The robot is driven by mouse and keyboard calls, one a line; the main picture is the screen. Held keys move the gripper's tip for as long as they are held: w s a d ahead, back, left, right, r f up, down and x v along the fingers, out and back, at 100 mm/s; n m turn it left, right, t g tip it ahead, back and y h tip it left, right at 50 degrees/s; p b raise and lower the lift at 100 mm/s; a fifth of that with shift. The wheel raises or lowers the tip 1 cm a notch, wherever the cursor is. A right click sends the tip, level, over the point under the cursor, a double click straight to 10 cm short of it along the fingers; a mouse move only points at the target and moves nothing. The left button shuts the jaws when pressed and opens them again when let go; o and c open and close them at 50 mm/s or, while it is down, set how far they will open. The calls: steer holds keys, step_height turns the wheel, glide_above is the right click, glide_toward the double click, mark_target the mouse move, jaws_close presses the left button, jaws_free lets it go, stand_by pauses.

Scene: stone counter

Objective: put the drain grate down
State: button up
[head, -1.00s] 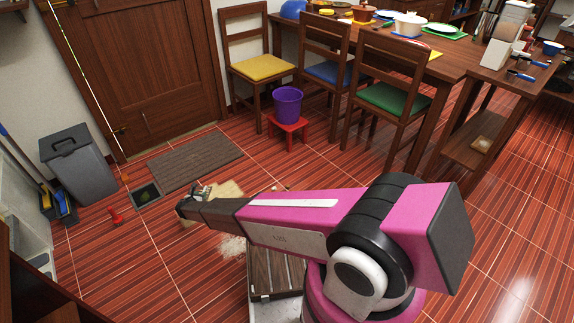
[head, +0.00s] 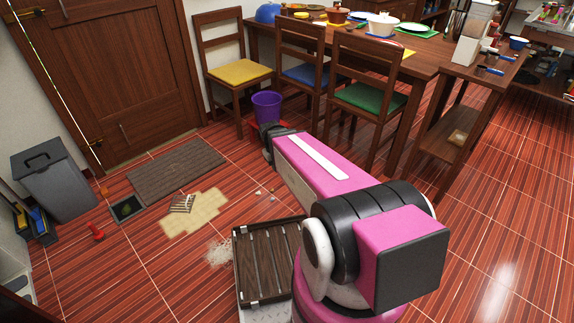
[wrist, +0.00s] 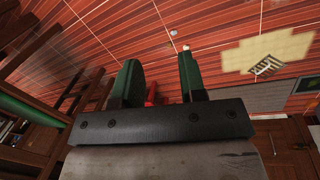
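The drain grate (head: 182,203), a small slatted metal piece, lies on a pale tan patch (head: 205,210) on the floor. It also shows in the wrist view (wrist: 267,66), on the same patch, right of my fingers and apart from them. A dark square drain opening (head: 127,209) with something green inside is left of the patch. My gripper (wrist: 159,78) is open in the wrist view, its two green fingers apart with nothing held between them. In the head view my arm hides most of the gripper, near the red stool.
A brown doormat (head: 177,169) lies before the door. A grey bin (head: 52,181) and a small red object (head: 96,231) are at left. A purple bucket (head: 266,106), chairs and a laid table (head: 400,62) stand behind my arm. A slatted tray (head: 267,262) is beside my base.

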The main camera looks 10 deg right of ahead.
steer(key=s+d+r+m+y, duration=0.2)
steer(key=s+r+m, duration=0.1)
steer(key=s+r, duration=0.1)
steer(key=shift+s+r, duration=0.3)
steer(key=shift+s, duration=0.55)
steer(key=shift+a, duration=0.1)
